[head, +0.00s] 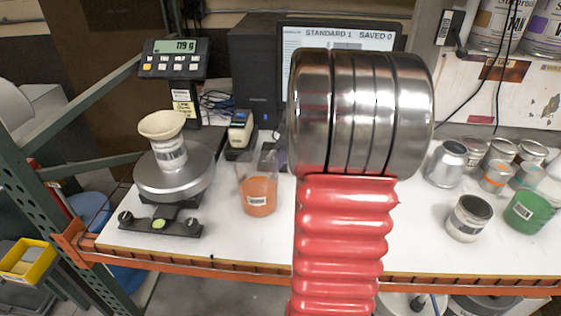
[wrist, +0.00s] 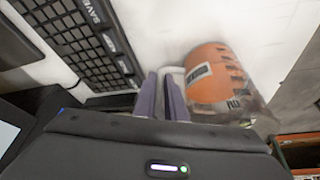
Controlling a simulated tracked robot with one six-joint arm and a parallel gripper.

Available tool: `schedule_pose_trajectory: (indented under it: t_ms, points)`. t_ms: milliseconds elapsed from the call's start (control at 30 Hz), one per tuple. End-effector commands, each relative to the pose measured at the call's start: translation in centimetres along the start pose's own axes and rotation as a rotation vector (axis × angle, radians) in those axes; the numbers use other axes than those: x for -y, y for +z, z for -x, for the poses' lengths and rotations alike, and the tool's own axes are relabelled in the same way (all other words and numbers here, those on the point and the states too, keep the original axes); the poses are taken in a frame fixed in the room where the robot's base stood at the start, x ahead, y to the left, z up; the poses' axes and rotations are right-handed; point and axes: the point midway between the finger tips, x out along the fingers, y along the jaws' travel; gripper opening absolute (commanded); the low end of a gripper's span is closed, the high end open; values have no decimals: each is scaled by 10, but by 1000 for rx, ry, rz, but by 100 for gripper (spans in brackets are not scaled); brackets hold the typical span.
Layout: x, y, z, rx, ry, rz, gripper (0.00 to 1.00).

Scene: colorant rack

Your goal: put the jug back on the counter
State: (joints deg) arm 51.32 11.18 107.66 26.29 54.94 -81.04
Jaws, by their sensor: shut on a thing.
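The clear jug (head: 258,194) holds orange liquid and has a white label; it looks upright over the white counter (head: 232,250), left of my arm. I cannot tell whether its base touches the counter. The jug also shows in the wrist view (wrist: 212,78), at the right of the fingers. My gripper (wrist: 168,92) has its purple fingers shut on the jug's handle. In the head view my red and metal arm hides most of the gripper.
A scale (head: 172,172) with a white cup (head: 167,143) stands left of the jug, its display reading 119 g. A small device (head: 240,132) stands behind the jug. A keyboard (wrist: 75,40) lies beside the gripper. Several cans, including a green one (head: 530,210), stand at right.

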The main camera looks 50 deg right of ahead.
Motion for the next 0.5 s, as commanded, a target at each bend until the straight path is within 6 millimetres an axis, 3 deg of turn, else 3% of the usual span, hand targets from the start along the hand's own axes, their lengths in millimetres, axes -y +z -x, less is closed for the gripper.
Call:
schedule_pose_trajectory:
  t_ms: [167,200,433,500]
  points:
    - [0,0,-1,-1,0,0,0]
    - [0,0,-1,0,0,1,13]
    - [0,0,-1,0,0,1,29]
    - [0,0,-1,0,0,1,29]
